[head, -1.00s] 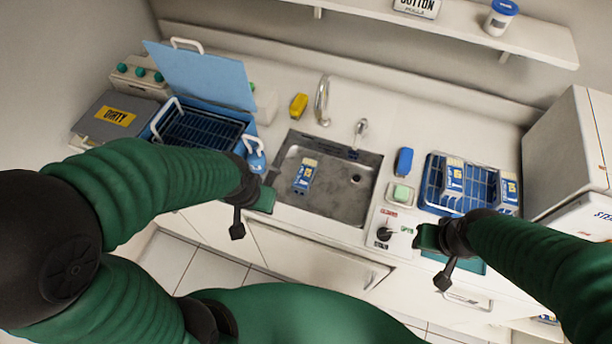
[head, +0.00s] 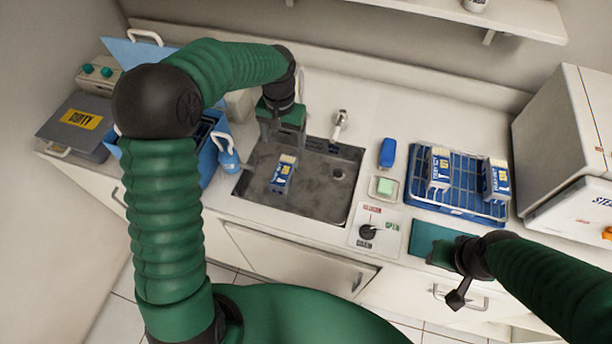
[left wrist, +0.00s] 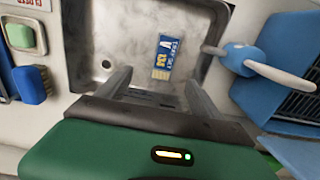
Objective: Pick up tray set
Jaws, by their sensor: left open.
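A blue and white tray set packet (head: 283,174) lies in the metal sink (head: 327,190), toward its left half. It also shows in the left wrist view (left wrist: 170,52), lying beyond my fingers. My left gripper (head: 283,136) is over the back left of the sink, behind the packet. In the left wrist view its two fingers (left wrist: 158,82) are spread with nothing between them. Two similar packets (head: 439,168) (head: 497,178) stand in the blue wire rack (head: 462,203) on the right. My right gripper (head: 441,254) is by the counter's front edge; its fingers cannot be made out.
The tap (head: 339,124) stands behind the sink. A spray bottle (head: 228,155) and a blue open-lidded bin (head: 205,155) are left of it. A blue brush (head: 387,153), green soap (head: 384,187) and a dial panel (head: 375,228) are on its right. A steriliser (head: 565,150) stands far right.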

